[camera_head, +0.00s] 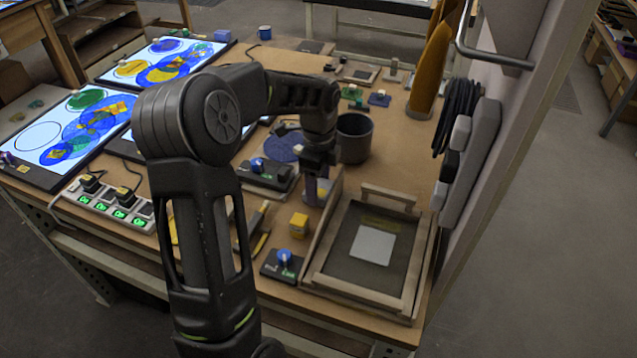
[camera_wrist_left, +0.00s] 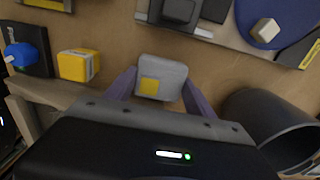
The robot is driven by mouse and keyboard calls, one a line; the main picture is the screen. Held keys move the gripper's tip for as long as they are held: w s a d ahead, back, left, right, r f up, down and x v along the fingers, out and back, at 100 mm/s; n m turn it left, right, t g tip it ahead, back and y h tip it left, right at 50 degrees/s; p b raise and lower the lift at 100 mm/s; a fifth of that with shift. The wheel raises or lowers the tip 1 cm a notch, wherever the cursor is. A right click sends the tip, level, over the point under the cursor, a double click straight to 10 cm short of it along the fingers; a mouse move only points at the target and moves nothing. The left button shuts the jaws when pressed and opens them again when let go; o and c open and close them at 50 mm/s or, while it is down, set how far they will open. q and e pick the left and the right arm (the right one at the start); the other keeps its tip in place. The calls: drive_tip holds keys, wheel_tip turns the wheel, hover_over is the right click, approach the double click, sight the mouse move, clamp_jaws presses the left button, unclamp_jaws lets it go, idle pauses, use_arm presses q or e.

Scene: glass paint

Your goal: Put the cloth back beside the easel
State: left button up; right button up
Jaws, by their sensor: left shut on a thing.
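My left gripper (camera_head: 316,190) points down at the table just left of the wooden frame (camera_head: 418,255), which looks like the easel. In the left wrist view its purple fingers (camera_wrist_left: 158,88) are shut on a small grey piece with a yellow patch (camera_wrist_left: 172,77), likely the cloth. In the head view the gripper mostly hides this piece. The frame is a low, tilted wooden surround with a dark panel and a pale square (camera_head: 373,245) on it. I cannot tell whether the held piece touches the table. My right gripper is not in view.
A yellow block (camera_head: 298,225) and a blue-knobbed box (camera_head: 284,262) stand left of the frame. A dark cup (camera_head: 354,140) stands behind the gripper. A power strip (camera_head: 115,203) and lit panels (camera_head: 60,135) lie left. A wall panel (camera_head: 505,130) bounds the table's right side.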

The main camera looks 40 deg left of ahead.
use_arm(q)
drive_tip(key=shift+f, duration=0.3)
idle(0.5)
drive_tip(key=o, duration=1.3)
drive_tip(key=shift+c, duration=0.2)
drive_tip(key=shift+r+b, duration=0.5)
drive_tip(key=shift+r, duration=3.45)
